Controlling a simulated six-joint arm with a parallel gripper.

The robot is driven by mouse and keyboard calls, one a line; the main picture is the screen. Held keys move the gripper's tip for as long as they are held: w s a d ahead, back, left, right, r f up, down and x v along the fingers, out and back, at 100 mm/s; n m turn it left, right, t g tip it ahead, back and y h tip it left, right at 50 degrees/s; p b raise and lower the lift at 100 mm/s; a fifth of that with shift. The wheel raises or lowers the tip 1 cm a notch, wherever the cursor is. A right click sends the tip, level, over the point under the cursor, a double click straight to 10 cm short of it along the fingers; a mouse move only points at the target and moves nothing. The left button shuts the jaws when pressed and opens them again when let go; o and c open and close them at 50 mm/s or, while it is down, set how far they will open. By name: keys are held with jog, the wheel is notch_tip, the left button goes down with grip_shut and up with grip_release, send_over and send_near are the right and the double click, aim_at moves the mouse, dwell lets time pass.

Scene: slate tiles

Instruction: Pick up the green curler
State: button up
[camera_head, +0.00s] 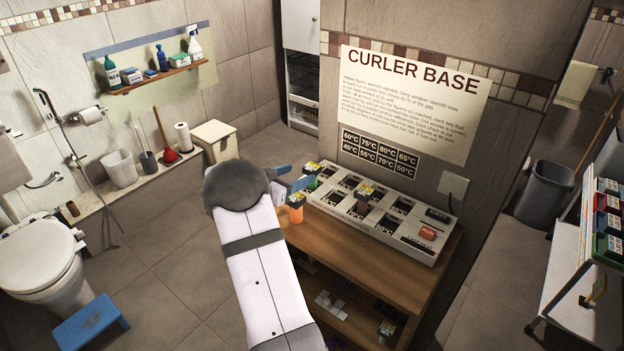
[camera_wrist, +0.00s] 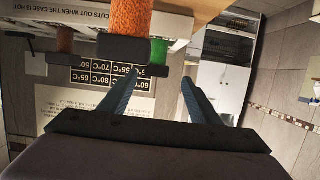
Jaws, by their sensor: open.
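The green curler (camera_wrist: 159,52) shows in the wrist view with a dark end cap, beyond my fingertips and in line with the gap between them. Only a small green part (camera_head: 312,184) shows in the head view, by the left end of the curler base. My gripper (camera_wrist: 160,78) is open and empty, with one blue finger on each side of that gap. In the head view my gripper (camera_head: 294,177) is at the left end of the curler base (camera_head: 400,240). I cannot tell the exact distance to the green curler.
An orange curler (camera_wrist: 128,15) with a dark cap is right beside the green one in the wrist view; another orange curler (camera_wrist: 64,38) is farther left. The tiled floor (camera_head: 170,260) is open left.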

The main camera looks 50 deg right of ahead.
aim_at(307, 171)
jog(key=shift+s+d, duration=0.1)
jog(key=shift+s, duration=0.1)
jog(key=shift+d, duration=0.35)
jog(key=shift+p+x, duration=1.55)
jog(key=shift+x, duration=1.75)
jog(key=shift+s, duration=0.1)
jog(key=c, duration=1.2)
